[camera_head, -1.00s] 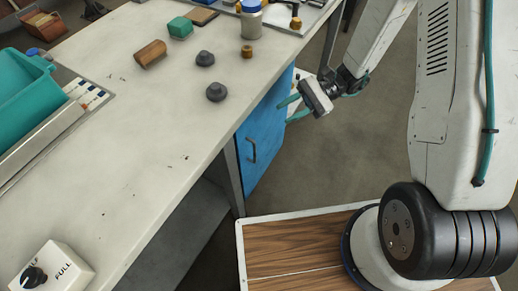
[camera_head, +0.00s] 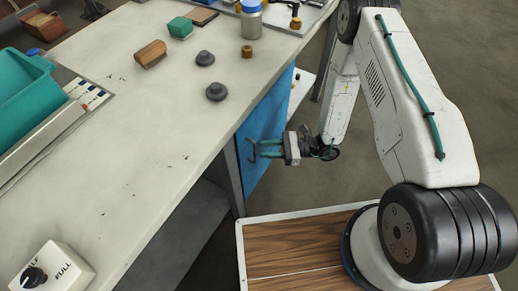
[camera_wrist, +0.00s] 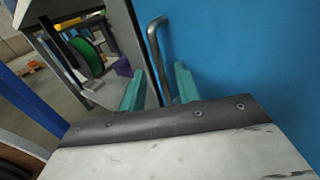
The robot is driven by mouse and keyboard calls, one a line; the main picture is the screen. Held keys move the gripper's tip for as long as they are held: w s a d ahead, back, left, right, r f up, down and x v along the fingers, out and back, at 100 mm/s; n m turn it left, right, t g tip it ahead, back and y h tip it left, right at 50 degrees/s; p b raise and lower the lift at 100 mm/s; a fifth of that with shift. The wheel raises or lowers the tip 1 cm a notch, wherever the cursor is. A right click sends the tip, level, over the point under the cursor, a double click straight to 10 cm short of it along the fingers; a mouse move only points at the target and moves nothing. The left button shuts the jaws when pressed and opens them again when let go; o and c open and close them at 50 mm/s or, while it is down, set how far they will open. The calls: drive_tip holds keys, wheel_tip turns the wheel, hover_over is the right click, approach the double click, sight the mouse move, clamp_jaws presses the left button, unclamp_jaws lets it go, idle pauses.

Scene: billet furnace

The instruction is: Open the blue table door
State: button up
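The blue table door (camera_head: 255,172) is upright under the near right edge of the white table and appears shut. Its dark metal bar handle (camera_wrist: 153,48) stands out from the blue face in the wrist view. My gripper (camera_head: 265,148) is at the door, its teal fingers pointing at the handle. In the wrist view, my gripper (camera_wrist: 158,88) is open, with a finger on either side of the handle. I cannot tell whether either finger touches it. In the head view the fingers hide part of the handle.
The white table (camera_head: 130,160) overhangs the door from above. A grey table leg (camera_head: 235,180) stands left of the door. Bare floor (camera_head: 300,185) lies right of the door. A green spool (camera_wrist: 88,55) sits on shelving beyond the door edge.

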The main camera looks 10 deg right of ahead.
drive_tip(key=shift+w+a, duration=0.1)
drive_tip(key=shift+a, duration=1.35)
clamp_jaws()
drive_tip(key=shift+d, duration=0.1)
